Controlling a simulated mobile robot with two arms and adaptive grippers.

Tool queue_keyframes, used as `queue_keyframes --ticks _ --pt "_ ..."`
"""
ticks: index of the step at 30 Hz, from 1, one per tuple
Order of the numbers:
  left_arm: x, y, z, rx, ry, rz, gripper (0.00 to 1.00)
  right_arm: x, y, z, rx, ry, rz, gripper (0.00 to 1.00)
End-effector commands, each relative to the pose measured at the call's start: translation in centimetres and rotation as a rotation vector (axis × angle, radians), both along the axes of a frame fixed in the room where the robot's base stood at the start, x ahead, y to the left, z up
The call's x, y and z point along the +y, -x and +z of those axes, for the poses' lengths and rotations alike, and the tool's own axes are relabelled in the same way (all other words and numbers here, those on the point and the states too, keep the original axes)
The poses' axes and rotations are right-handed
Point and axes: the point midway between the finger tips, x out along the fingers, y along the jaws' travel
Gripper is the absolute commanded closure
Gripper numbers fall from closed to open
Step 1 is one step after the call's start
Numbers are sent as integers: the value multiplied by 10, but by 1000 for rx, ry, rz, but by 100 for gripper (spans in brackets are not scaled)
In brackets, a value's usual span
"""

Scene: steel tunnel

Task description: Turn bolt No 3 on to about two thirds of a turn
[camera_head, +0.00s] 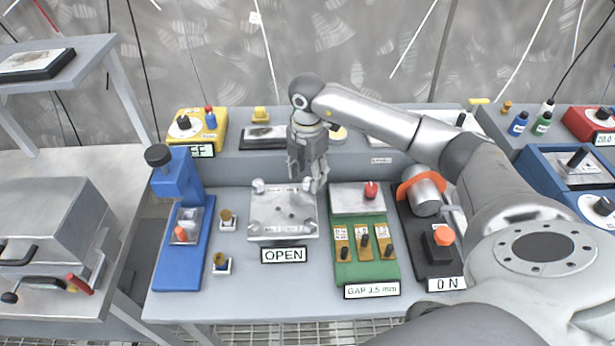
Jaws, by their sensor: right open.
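A square steel plate (270,212) lies on the grey bench behind a sign reading OPEN. Small bolt-like fittings sit near its corners, such as the front left fitting (256,230) and the front right fitting (308,229). Their numbers are too small to read, so I cannot tell which is bolt No 3. My right gripper (309,180) points down over the plate's back right corner, open, with nothing visible between its fingers. It partly hides that corner, and I cannot tell whether it touches a bolt. My left gripper is out of view.
A blue press (178,190) stands left of the plate, with two small knobbed blocks between. A green gauge block (366,262) with a sign reading GAP and a black switch unit (438,250) marked ON stand to the right. A raised shelf runs behind. The bench front is clear.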

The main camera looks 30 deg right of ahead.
Motion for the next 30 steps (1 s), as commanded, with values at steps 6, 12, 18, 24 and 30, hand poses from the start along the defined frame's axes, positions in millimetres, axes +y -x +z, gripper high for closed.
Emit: queue_keyframes --ticks 6,12,18,24,30 --pt "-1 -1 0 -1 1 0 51 0 -2 50 -6 -1 0 51" --pt "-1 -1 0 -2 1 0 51 0 -1 85 -4 1 0 51" --pt "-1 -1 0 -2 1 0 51 0 0 99 -2 -1 0 51" --pt "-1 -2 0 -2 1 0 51 0 0 100 -1 0 0 51" --pt "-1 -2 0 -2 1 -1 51 0 0 100 -1 0 0 51"
